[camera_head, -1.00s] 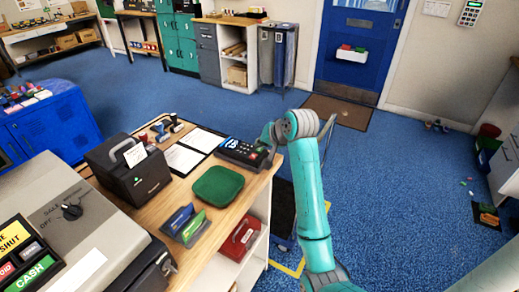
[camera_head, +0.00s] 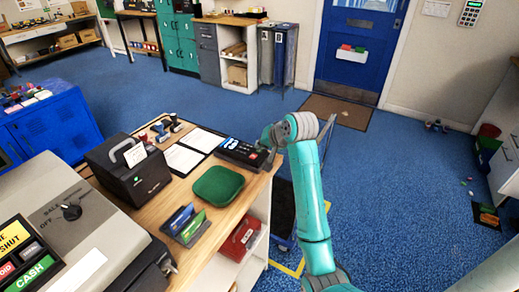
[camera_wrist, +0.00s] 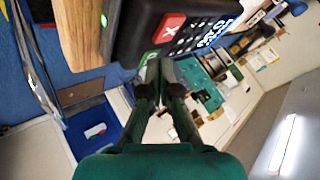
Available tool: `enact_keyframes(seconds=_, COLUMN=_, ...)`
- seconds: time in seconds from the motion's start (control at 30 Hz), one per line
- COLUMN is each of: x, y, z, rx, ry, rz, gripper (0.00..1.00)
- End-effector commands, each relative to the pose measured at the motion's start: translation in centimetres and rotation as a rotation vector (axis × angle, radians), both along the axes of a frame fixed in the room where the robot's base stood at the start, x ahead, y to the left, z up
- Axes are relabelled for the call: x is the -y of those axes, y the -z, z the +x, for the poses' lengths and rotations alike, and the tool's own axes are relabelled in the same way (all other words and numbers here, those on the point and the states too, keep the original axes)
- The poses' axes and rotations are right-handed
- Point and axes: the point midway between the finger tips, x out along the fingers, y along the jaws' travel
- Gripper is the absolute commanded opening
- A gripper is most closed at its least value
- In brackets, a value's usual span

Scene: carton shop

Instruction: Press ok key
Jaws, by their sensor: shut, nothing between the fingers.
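A dark card terminal (camera_head: 238,154) lies at the far right corner of the wooden counter. In the wrist view the terminal (camera_wrist: 133,28) is close up, with a keypad, a red X key (camera_wrist: 170,25) and a lit display. A green key (camera_wrist: 149,58) shows at its lower edge, partly hidden by my fingertips. My gripper (camera_wrist: 160,72) is shut and empty, its tips right at the green key. I cannot tell whether they touch it. In the head view my arm's wrist hides the fingers.
A red box (camera_head: 240,237) sits on the shelf below.

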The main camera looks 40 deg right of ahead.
Motion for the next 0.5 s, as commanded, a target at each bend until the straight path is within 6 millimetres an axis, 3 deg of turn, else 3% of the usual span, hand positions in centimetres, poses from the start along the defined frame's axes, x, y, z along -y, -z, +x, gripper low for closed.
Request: enact_keyframes(seconds=0.5, x=0.0, y=-1.4, z=0.0, rx=0.001, ry=0.0, rz=0.0, gripper=0.0)
